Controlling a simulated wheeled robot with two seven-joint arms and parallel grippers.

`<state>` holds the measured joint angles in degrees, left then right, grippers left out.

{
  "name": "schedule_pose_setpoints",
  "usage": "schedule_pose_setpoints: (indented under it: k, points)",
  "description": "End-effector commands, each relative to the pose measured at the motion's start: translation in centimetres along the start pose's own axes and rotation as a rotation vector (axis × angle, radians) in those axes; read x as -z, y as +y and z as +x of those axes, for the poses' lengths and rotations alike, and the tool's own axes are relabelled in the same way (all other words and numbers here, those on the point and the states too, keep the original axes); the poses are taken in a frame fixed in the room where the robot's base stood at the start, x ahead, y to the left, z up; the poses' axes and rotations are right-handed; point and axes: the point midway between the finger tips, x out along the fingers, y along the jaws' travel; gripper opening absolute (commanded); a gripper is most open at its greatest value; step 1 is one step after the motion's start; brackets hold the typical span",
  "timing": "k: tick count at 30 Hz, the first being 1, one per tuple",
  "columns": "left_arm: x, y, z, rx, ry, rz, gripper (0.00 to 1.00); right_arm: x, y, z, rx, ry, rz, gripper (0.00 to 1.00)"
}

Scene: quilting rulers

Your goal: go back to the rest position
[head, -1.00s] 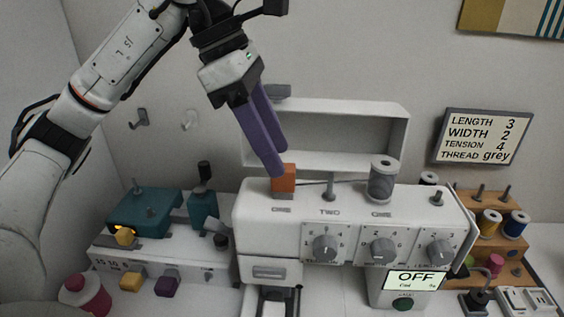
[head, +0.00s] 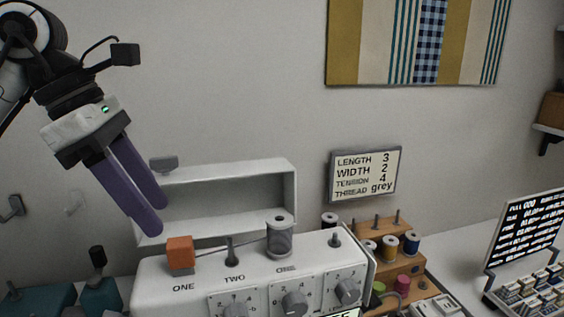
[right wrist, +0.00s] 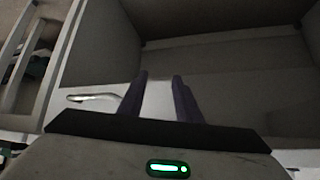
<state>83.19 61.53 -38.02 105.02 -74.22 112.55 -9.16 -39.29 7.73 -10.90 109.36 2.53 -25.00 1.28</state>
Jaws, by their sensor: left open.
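My left gripper (head: 154,217) is in the upper left of the head view. Its two purple fingers are apart and empty, pointing down above and left of the orange block (head: 180,253) on the sewing machine (head: 212,272). A grey thread spool (head: 280,237) stands on top of the machine, with a thread line running from it toward the orange block. My right gripper (right wrist: 160,76) shows only in the right wrist view, with two purple fingers apart and nothing between them. A pale surface and a grey open compartment (right wrist: 225,70) lie beyond it.
A white shelf box (head: 290,185) stands behind the machine. A settings sign (head: 366,175) hangs on the wall. A wooden spool rack (head: 385,232) and a black display (head: 527,230) stand to the right. Teal devices (head: 40,301) are at lower left.

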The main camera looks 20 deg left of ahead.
Motion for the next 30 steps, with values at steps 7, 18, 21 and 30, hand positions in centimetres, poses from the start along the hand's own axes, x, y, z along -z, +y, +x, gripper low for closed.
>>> schedule_pose_setpoints:
  k: [7,18,21,30]
  points:
    - [0.1,0.0,4.8,0.003,0.004,0.000,0.45,-0.4,0.0,0.3,0.000,-0.003,-0.001,0.31]
    - [-0.1,0.0,8.0,-0.002,-0.001,0.001,0.45,-0.3,0.0,0.3,0.001,-0.001,-0.002,0.31]
    - [-0.2,0.0,7.9,-0.001,0.000,0.001,0.45,-0.2,0.0,0.3,0.001,-0.001,-0.002,0.31]
    - [-0.1,0.0,7.9,0.000,0.001,0.000,0.45,-0.2,-0.1,0.3,0.002,0.000,-0.002,0.31]
